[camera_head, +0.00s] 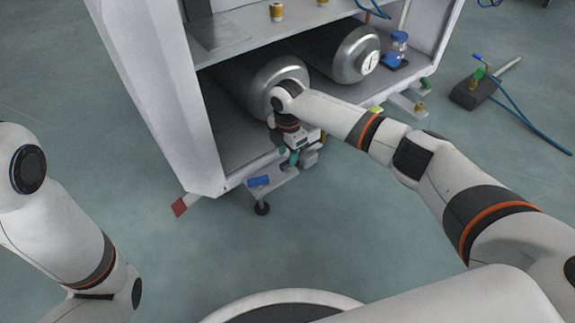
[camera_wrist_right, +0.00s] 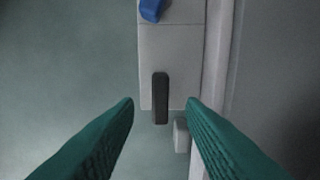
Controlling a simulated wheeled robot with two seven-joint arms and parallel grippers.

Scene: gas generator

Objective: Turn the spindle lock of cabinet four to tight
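My right gripper (camera_head: 289,155) reaches down at the front lower edge of the white cabinet (camera_head: 160,95), beside a grey bracket plate. In the right wrist view the teal fingers of this gripper (camera_wrist_right: 159,103) are open, one on each side. A narrow dark upright lever (camera_wrist_right: 161,98), apparently the spindle lock, shows between the fingertips with a gap on both sides. It lies on the light grey plate (camera_wrist_right: 172,55). A blue part (camera_wrist_right: 152,9) is on the plate's upper end. In the head view the lever is hidden or too small to tell. My left gripper is out of view.
Two grey cylinders (camera_head: 235,85) lie in the cabinet. A blue-capped bottle (camera_head: 398,45) stands beside the right one. A blue piece (camera_head: 258,182) and a dark caster (camera_head: 262,208) are at the bracket. A dark block with a blue hose (camera_head: 474,92) lies on the right floor. The front floor is clear.

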